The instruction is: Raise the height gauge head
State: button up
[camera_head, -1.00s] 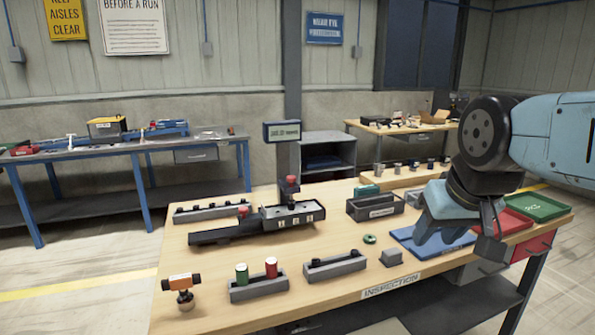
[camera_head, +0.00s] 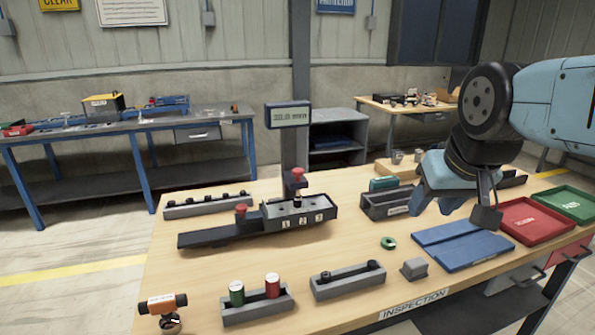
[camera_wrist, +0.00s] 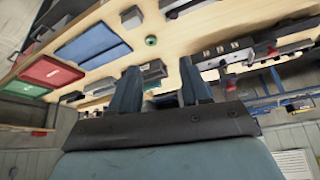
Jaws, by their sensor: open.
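The height gauge stands on the bench in the head view, with a dark column and a digital display (camera_head: 289,115) on top; its reading is too blurred to tell. The gauge head with a red knob (camera_head: 298,175) sits low on the column, just above a long dark fixture (camera_head: 230,234) whose grey block is marked 1, 2, 3. A second red knob (camera_head: 241,210) is on the fixture's left part. My gripper (camera_head: 455,212) is open and empty, to the right of the gauge, above the blue mat. In the wrist view its two fingers (camera_wrist: 160,88) stand apart with nothing between.
A blue mat (camera_head: 460,262), red tray (camera_head: 518,231) and green tray (camera_head: 583,212) lie at the right. A dark box (camera_head: 388,211) stands between gauge and gripper. Green and red cylinders (camera_head: 237,293) stand in a front holder. A green ring (camera_head: 388,243) lies on bare wood.

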jog(key=shift+o, duration=0.7)
jog(key=shift+a+f, duration=0.1)
jog(key=shift+a, duration=0.05)
jog(key=w+a+f+m+g+y, duration=0.3)
jog(key=a+f+m+g+y, duration=0.15)
jog(key=a, duration=0.25)
jog(key=m+t+y, duration=0.8)
jog(key=m+y, duration=0.3)
jog(key=m, duration=0.8)
send_near(298, 169)
jog(key=x, duration=1)
jog(key=shift+a+f, duration=0.1)
jog(key=shift+f, duration=0.1)
jog(key=shift+c, duration=0.3)
grip_shut()
